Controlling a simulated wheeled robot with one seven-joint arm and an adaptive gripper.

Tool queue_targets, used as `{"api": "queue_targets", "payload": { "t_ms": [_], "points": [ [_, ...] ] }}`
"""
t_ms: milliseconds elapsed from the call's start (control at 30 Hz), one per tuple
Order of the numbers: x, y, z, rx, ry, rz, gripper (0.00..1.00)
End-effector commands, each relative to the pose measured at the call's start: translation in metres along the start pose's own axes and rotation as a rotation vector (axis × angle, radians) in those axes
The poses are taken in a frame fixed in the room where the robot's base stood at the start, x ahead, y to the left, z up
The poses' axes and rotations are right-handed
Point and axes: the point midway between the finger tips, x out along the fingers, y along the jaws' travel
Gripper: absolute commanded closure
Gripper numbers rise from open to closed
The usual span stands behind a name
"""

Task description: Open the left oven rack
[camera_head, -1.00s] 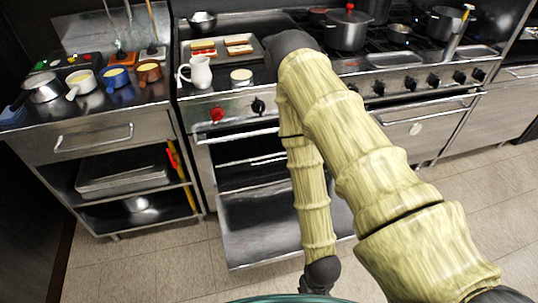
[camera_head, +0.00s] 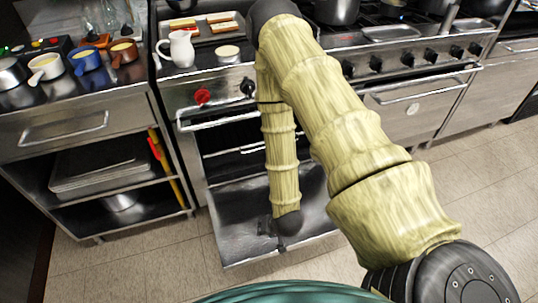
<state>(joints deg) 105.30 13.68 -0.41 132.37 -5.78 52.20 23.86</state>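The left oven (camera_head: 196,150) stands below the red knob, and its door (camera_head: 232,222) is folded down, its inner face showing. Inside the dark opening, a thin bright metal bar (camera_head: 228,152) looks like the front edge of the oven rack. My arm crosses in front of the opening and hides its right part. The lower arm section ends at a dark joint (camera_head: 287,221) over the open door. I cannot tell whether anything touches the rack.
A white pitcher (camera_head: 181,49) and a tray (camera_head: 205,30) with food sit on the stove top above. A steel counter (camera_head: 75,120) with shelves stands at left. A right oven door (camera_head: 408,112) is closed. Floor (camera_head: 135,265) is clear in front.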

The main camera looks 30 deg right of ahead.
Motion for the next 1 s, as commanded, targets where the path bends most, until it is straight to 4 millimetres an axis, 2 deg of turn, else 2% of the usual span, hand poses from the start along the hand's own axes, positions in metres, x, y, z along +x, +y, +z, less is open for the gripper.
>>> {"api": "queue_targets", "payload": {
  "t_ms": [33,100,300,400,533,700,833,1000],
  "points": [
    [0.025,0.002,-0.016,0.066,0.051,-0.027,0.71],
    [0.043,0.001,-0.043,0.158,0.117,-0.071,0.71],
    [0.083,0.003,-0.121,0.420,0.295,-0.216,0.71],
    [0.096,0.008,-0.160,0.546,0.377,-0.300,0.71],
    [0.109,0.020,-0.208,0.706,0.476,-0.420,0.71],
    [0.115,0.040,-0.263,0.883,0.580,-0.579,0.71],
    [0.114,0.052,-0.291,0.974,0.630,-0.673,0.71],
    [0.110,0.061,-0.310,1.031,0.660,-0.739,0.71]
  ]
}}
